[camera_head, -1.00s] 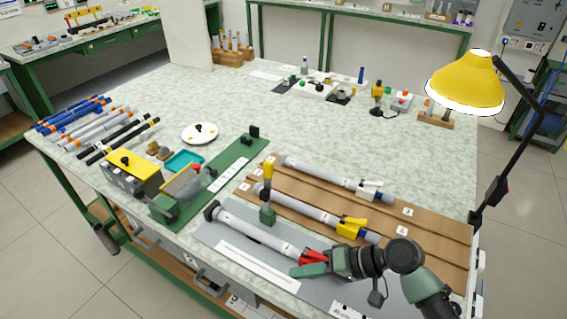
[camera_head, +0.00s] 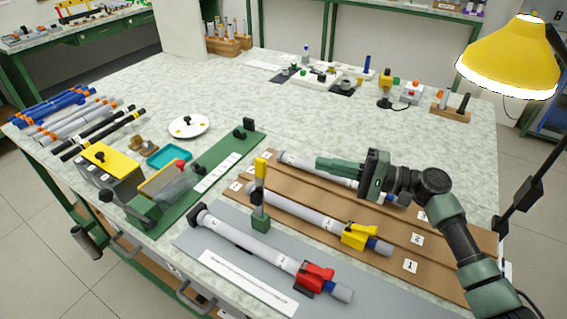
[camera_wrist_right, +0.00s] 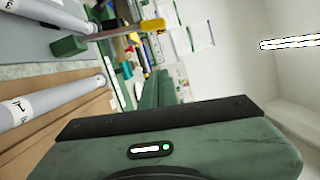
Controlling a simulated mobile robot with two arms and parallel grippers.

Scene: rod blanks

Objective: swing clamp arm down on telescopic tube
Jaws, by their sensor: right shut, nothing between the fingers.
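The front telescopic tube (camera_head: 245,238) is grey-white with a red clamp (camera_head: 314,277) near its right end and lies on a grey mat. A swing clamp with a green base (camera_head: 261,224) and yellow-tipped arm (camera_head: 260,168) stands beside it; the arm points up. The green base (camera_wrist_right: 68,46) and yellow tip (camera_wrist_right: 152,25) also show in the right wrist view. My right gripper (camera_head: 320,163) is shut and empty, pointing left above the rear tube, apart from the clamp and to its right. It hides part of the rear tube. My left gripper is out of view.
A tube with a yellow clamp (camera_head: 359,236) and the rear tube (camera_head: 300,163) lie on a brown grooved board (camera_head: 440,262). A green fixture (camera_head: 215,175) stands left. A yellow lamp (camera_head: 512,60) hangs at the right.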

